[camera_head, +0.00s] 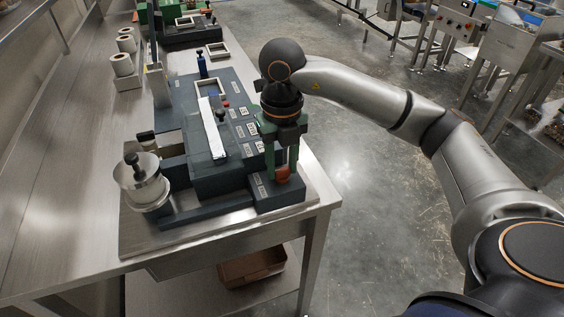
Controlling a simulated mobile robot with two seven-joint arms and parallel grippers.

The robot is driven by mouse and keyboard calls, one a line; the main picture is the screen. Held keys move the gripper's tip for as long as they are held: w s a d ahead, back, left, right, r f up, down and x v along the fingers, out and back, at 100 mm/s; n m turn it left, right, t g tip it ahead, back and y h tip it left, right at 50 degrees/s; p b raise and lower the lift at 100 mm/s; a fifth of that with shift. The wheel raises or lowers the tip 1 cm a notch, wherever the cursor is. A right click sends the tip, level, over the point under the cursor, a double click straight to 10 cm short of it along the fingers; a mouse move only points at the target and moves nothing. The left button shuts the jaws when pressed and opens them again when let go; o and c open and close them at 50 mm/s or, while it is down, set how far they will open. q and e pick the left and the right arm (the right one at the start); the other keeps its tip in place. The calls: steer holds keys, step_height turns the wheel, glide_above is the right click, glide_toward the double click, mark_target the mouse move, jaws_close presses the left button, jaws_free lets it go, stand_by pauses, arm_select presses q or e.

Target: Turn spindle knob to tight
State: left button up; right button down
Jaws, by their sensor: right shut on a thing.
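An orange-red knob (283,173) sits on the low dark block at the machine's front right corner. My right gripper (281,167) points down over it, its green fingers on either side, shut on the knob. The fingers partly hide the knob, and I cannot read its setting. At the machine's front left, a spindle with a black top (143,163) carries a white roll (147,194). My left gripper is not in view.
The dark machine (205,180) stands on a plate on the steel bench (60,215). White rolls (122,65) stand at the back left. A brown bin (252,268) is under the bench.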

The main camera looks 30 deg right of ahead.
mark_target(283, 170)
steer(key=m, duration=0.4)
steer(key=shift+r+m, duration=0.1)
steer(key=shift+m, duration=0.2)
steer(key=shift+m+p, duration=0.6)
steer(key=shift+m, duration=1.6)
steer(key=shift+c, duration=2.2)
jaws_free()
step_height(283, 170, up, 12)
steer(key=p, duration=0.2)
steer(key=shift+r, duration=0.2)
steer(key=shift+s, duration=0.1)
